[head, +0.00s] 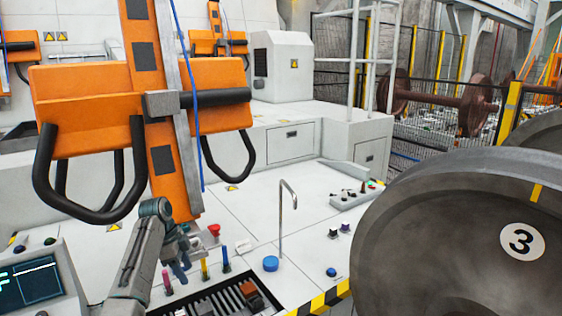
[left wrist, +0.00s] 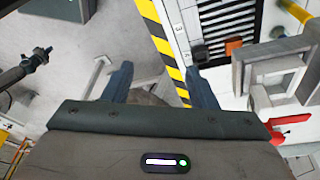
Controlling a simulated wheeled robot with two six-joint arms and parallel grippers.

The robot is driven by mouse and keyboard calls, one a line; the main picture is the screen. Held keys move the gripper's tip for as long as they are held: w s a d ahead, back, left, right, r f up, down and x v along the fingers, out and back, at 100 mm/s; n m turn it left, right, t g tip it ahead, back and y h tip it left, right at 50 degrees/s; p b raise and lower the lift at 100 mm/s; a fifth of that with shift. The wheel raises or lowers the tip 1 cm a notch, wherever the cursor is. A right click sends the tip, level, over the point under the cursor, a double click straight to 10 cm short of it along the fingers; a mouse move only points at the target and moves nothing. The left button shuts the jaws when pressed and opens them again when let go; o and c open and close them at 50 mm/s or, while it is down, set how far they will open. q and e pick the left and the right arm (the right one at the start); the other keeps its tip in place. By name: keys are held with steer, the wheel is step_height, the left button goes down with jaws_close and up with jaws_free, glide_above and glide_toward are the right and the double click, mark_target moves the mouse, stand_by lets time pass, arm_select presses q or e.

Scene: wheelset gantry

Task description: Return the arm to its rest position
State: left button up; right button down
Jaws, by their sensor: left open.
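My left arm comes in from the lower left of the head view. Its gripper (head: 180,268) is above the white bench top, close to the black slotted rack (head: 195,300), partly overlapped by the wrist. In the left wrist view the two dark blue-grey fingers of the left gripper (left wrist: 160,88) stand wide apart with nothing between them. Below them lie the floor and a yellow-black striped edge (left wrist: 160,40). The slotted rack also shows in the left wrist view (left wrist: 222,22), beyond the right finger.
An orange column with black handles (head: 145,110) rises behind the arm. A red button (head: 214,230), a blue knob (head: 270,264) and a thin bent metal rod (head: 283,220) stand on the white bench. A screen (head: 38,285) is at left, a large wheel marked 3 (head: 450,240) at right.

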arm_select(q)
steer(key=s+f+n+t+y, duration=0.2)
steer(key=s+f+n, duration=0.6)
steer(key=s+f, duration=1.15)
steer(key=s+r+n+t+y, duration=0.1)
steer(key=s+r+n, duration=0.25)
steer(key=s, duration=1.05)
steer(key=s+r+n+t+y, duration=0.1)
steer(key=s+r+n, duration=0.25)
steer(key=s, duration=1.15)
step_height(320, 180, down, 36)
steer(key=a+g+b, duration=0.1)
steer(key=a+b, duration=0.1)
steer(key=b, duration=0.4)
steer(key=s+f+b, duration=0.2)
steer(key=s+f, duration=0.7)
steer(key=f, duration=0.3)
steer(key=s+a+f+n+g+b, duration=0.1)
steer(key=s+f+b, duration=0.1)
steer(key=s+f, duration=0.7)
step_height(320, 180, down, 4)
steer(key=shift+s+a+f+g+b, duration=0.1)
steer(key=shift+s+a+g+b, duration=0.05)
steer(key=shift+s+g+b, duration=0.2)
